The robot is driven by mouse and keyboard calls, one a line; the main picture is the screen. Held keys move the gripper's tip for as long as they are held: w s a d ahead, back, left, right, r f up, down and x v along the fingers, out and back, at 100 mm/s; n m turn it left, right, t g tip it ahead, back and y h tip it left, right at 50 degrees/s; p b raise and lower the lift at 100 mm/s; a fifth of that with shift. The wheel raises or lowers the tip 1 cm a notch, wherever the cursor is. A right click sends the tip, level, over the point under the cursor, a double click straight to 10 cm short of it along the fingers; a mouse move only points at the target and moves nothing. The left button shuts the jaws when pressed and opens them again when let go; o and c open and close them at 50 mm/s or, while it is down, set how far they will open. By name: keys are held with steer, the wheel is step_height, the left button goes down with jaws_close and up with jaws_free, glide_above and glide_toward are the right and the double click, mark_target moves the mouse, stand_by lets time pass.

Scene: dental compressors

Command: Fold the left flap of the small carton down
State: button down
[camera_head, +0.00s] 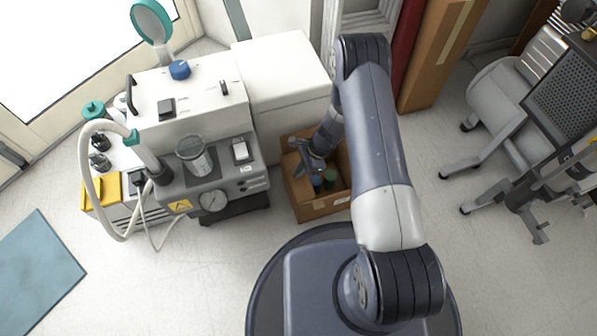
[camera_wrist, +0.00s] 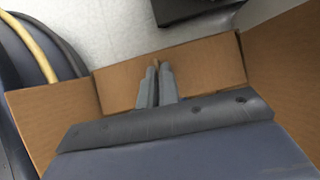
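The small carton (camera_head: 318,208) is an open brown cardboard box on the floor, right of the white compressor unit. Blue and green items show inside it in the head view. My gripper (camera_head: 300,160) reaches over the carton's left side, and my arm hides part of its right side. In the wrist view, my gripper (camera_wrist: 154,68) points at a brown cardboard panel (camera_wrist: 115,82) of the carton, with its slim grey fingers close together. A sliver of brown shows by the tips; contact is unclear. Other cardboard panels stand to the left and right. Which panel is the left flap is not clear.
The compressor unit (camera_head: 190,120) with a hose and gauge stands close on the carton's left. A white cabinet (camera_head: 283,85) is behind it. A tall brown box (camera_head: 432,60) stands at the back right, and a wheeled chair (camera_head: 505,95) farther right. Floor between carton and chair is clear.

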steer(key=shift+w+d+f+y+b, duration=0.15)
steer(key=shift+d+f+y+b, duration=0.1)
steer(key=shift+f+y+b, duration=0.35)
steer(key=shift+r+b, duration=0.2)
steer(key=shift+b, duration=0.1)
steer(key=c, duration=1.6)
jaws_free()
steer(key=shift+c, duration=0.2)
steer(key=shift+r, duration=0.1)
steer(key=shift+d, duration=0.1)
steer(key=p+v, duration=0.4)
steer(key=v, duration=0.6)
steer(key=shift+w+d+r, duration=0.2)
steer(key=shift+w+d, duration=0.05)
steer(key=shift+d, duration=0.05)
